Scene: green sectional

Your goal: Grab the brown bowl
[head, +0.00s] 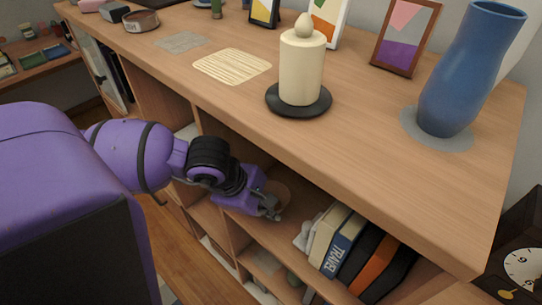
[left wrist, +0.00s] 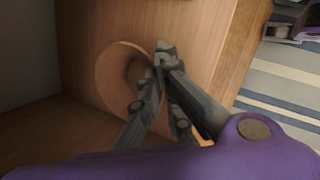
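The brown bowl (left wrist: 107,75) is a round, light-brown bowl inside a shelf compartment. Its opening and darker hollow face the left wrist camera. In the head view only part of the bowl (head: 280,189) shows, behind my left gripper. My left gripper (head: 274,212) reaches into the compartment under the cabinet top. In the left wrist view the fingers of my left gripper (left wrist: 163,56) come together at the bowl's right rim and look shut on it. One finger hides part of that rim.
The wooden cabinet top (head: 385,155) hangs over the compartment. A row of books (head: 345,243) stands right of my gripper. A candle on a black dish (head: 301,75) and a blue vase (head: 465,75) stand on top. A striped rug (left wrist: 275,90) shows beyond the shelf edge.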

